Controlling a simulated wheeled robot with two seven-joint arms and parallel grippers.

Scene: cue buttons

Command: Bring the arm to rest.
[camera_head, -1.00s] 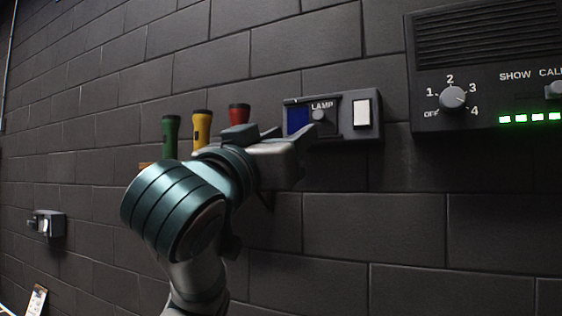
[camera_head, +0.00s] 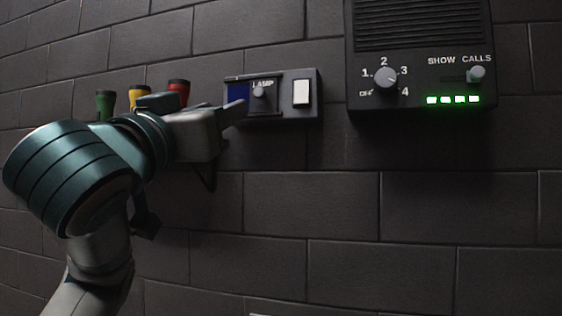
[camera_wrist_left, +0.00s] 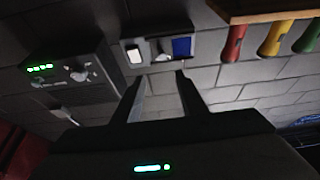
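My left arm comes in from the left in the head view. Its gripper (camera_head: 236,110) is in front of the wall, just below and left of the lamp box (camera_head: 313,97). In the left wrist view its two fingers (camera_wrist_left: 163,98) stand apart with nothing between them, so it is open. The lamp box also shows beyond the fingers in that view (camera_wrist_left: 118,55), with its white button, grey knob and blue panel. Whether a fingertip touches the box cannot be told. My right gripper is in neither view.
A black wall panel (camera_head: 420,90) to the right has a dial (camera_head: 385,78), a slider (camera_head: 476,74) and several lit green lights. Green (camera_head: 104,104), yellow (camera_head: 137,94) and red (camera_head: 179,92) torches stand behind my arm, on a wooden shelf (camera_wrist_left: 262,14). The wall below the panel is clear.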

